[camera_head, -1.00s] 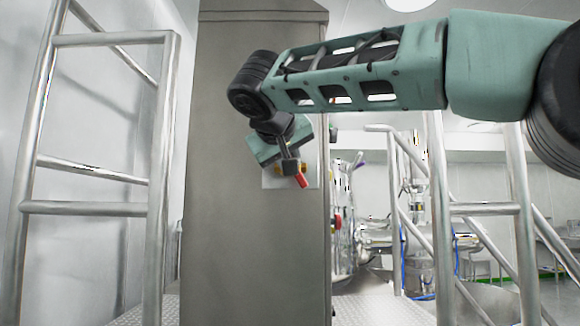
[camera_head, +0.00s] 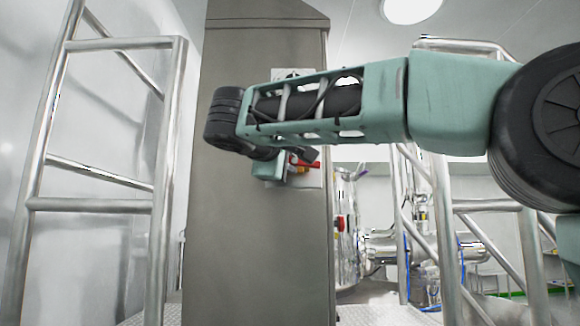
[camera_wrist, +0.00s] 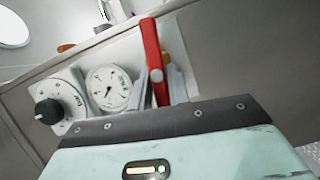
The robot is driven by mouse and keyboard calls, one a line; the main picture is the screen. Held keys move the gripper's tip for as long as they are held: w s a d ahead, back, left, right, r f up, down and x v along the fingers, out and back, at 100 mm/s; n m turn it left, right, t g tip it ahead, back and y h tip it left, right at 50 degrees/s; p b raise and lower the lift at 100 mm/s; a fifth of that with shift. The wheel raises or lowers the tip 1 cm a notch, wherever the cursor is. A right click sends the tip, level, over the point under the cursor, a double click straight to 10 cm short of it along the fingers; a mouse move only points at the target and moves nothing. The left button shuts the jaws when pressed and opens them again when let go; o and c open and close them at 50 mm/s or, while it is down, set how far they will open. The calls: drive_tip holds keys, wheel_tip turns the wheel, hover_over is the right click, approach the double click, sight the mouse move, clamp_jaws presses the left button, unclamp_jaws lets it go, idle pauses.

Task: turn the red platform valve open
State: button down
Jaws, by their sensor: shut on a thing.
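The red platform valve shows as a red lever handle in the wrist view (camera_wrist: 152,52), standing nearly upright in that picture between my grey fingers. In the head view its red handle (camera_head: 306,163) points to the right from the pale panel plate on the steel cabinet. My gripper (camera_wrist: 163,88) is shut on the handle near its lower part. In the head view my gripper (camera_head: 296,160) is at the plate, and my wrist partly hides it and the valve. A bit of yellow shows behind the handle.
A round gauge (camera_wrist: 110,88) and a black knob on a dial (camera_wrist: 48,111) sit beside the valve. The tall steel cabinet (camera_head: 255,240) carries the panel. Metal ladder rails (camera_head: 160,190) stand at the left, with more railings (camera_head: 525,225) and steel piping at the right.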

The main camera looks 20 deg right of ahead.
drive_tip(key=shift+f+n, duration=0.1)
drive_tip(key=shift+n, duration=0.5)
drive_tip(key=shift+a+b, duration=0.1)
drive_tip(key=shift+b, duration=0.25)
drive_tip(key=c, duration=1.3)
unclamp_jaws()
drive_tip(key=b+v, duration=0.1)
drive_tip(key=v, duration=0.4)
drive_tip(key=b+v, duration=0.2)
drive_tip(key=v, duration=0.4)
drive_tip(key=b+v, duration=0.1)
drive_tip(key=v, duration=0.5)
drive_tip(key=shift+s+a+f+b, duration=0.2)
drive_tip(key=shift+f+b, duration=0.1)
drive_tip(key=shift+f, duration=0.15)
drive_tip(key=shift+w, duration=0.1)
